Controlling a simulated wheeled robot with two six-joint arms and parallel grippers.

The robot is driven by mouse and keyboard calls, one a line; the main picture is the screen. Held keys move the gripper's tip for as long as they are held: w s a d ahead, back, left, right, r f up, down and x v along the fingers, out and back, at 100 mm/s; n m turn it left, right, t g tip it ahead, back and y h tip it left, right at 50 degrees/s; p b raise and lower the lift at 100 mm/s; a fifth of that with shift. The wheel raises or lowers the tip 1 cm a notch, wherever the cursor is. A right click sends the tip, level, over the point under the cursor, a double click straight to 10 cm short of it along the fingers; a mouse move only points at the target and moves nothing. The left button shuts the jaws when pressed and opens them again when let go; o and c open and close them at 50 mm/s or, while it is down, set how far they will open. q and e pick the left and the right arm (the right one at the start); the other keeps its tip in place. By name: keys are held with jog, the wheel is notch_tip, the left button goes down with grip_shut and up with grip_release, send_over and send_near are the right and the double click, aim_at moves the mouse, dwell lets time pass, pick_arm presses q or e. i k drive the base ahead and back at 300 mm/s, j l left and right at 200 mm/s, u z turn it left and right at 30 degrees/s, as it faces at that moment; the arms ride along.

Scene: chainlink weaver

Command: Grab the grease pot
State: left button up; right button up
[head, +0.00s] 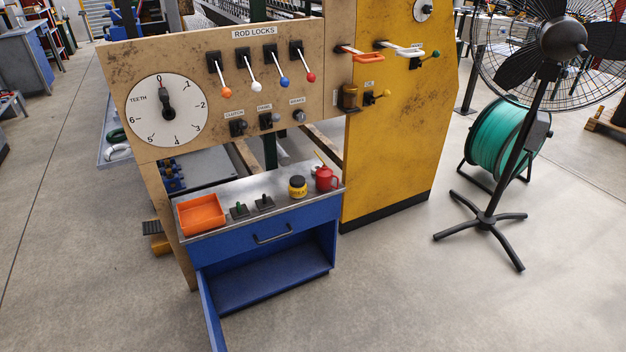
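A small yellow pot with a dark lid (297,188), which looks like the grease pot, stands upright on the grey top of the blue cabinet (224,223). It is near the right end of that top, just left of a red oil can (327,181) with a thin yellow spout. Nothing covers the pot from this side. Neither of my grippers is in view.
A black fan (491,200) stands farther right. The front floor is clear.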

aim_at(297, 186)
jog(key=i+l+u, duration=0.1)
jog(key=l, duration=0.25)
jog(key=i+l+u, duration=0.1)
jog(key=i+l, duration=0.15)
jog(key=i+l+u, duration=0.1)
jog(key=l, duration=0.4)
jog(key=i+l+u, duration=0.1)
jog(key=l, duration=0.3)
jog(key=i+l+u, duration=0.1)
jog(key=l, duration=0.3)
jog(key=i+l+u, duration=0.1)
jog(key=l, duration=0.3)
jog(key=i, duration=0.1)
